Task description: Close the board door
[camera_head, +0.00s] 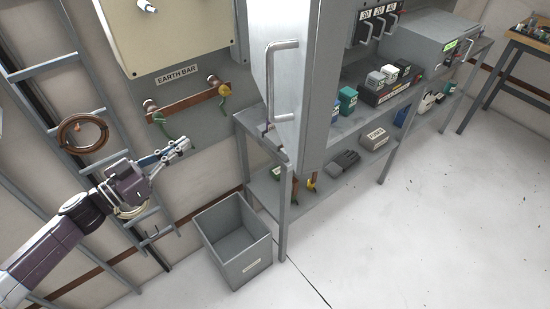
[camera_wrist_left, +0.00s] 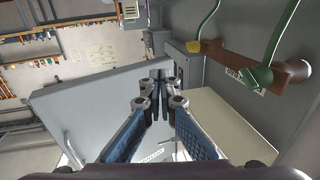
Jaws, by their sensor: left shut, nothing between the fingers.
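The board door (camera_head: 318,90) is a grey metal panel at the top middle of the head view, with a bar handle (camera_head: 270,85) on its left face. It stands open, with breakers visible to its right. In the left wrist view, a large grey panel (camera_wrist_left: 95,105) that looks like this door fills the left and middle, with a handle (camera_wrist_left: 70,150) low on it. My left gripper (camera_head: 186,146) is shut and empty, left of the door and apart from it, below the earth bar. Its blue fingers (camera_wrist_left: 160,82) meet in the wrist view. My right gripper is not in view.
The earth bar (camera_head: 187,101) with green cables is on the wall just above my left gripper. A grey open bin (camera_head: 233,262) stands on the floor below. A metal bench (camera_head: 283,215) with boxes extends right. A ladder rack (camera_head: 45,68) is at left. The floor at right is clear.

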